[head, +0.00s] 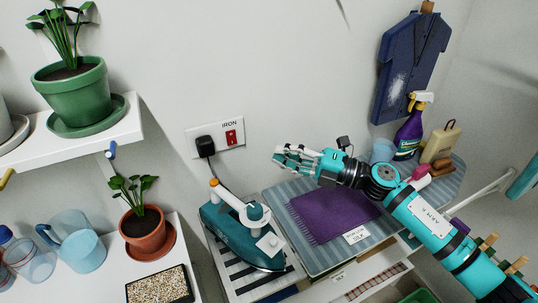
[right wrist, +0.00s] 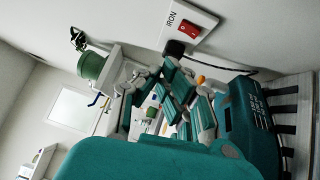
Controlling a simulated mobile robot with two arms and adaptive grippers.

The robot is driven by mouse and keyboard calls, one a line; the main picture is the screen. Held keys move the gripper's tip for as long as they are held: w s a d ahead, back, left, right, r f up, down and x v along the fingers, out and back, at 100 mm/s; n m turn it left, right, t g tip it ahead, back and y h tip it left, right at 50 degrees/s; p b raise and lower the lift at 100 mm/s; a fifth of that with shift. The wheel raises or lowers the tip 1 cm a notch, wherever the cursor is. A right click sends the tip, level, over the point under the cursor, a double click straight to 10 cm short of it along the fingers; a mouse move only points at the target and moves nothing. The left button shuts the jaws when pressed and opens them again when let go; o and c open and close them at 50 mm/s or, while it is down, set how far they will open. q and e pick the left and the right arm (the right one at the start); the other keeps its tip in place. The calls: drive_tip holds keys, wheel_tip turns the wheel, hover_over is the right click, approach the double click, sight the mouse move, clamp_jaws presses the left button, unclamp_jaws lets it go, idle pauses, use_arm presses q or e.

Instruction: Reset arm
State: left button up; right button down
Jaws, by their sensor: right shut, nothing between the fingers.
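My right gripper (head: 283,157) is shut and empty. It hangs in the air in front of the wall, above and to the right of the iron, its fingers pointing left. In the right wrist view its grey and teal fingers (right wrist: 165,85) are closed together, with nothing seen between them. My right arm reaches in from the lower right over the ironing board (head: 278,207). The teal iron (head: 236,236) rests on a dark-striped stand. It also shows at the right in the right wrist view (right wrist: 252,120). My left gripper is out of view.
A purple cloth (head: 315,216) lies on the board. The IRON switch (head: 231,137) is on the wall. Potted plants (head: 142,232) and a blue jug (head: 82,247) stand on the left.

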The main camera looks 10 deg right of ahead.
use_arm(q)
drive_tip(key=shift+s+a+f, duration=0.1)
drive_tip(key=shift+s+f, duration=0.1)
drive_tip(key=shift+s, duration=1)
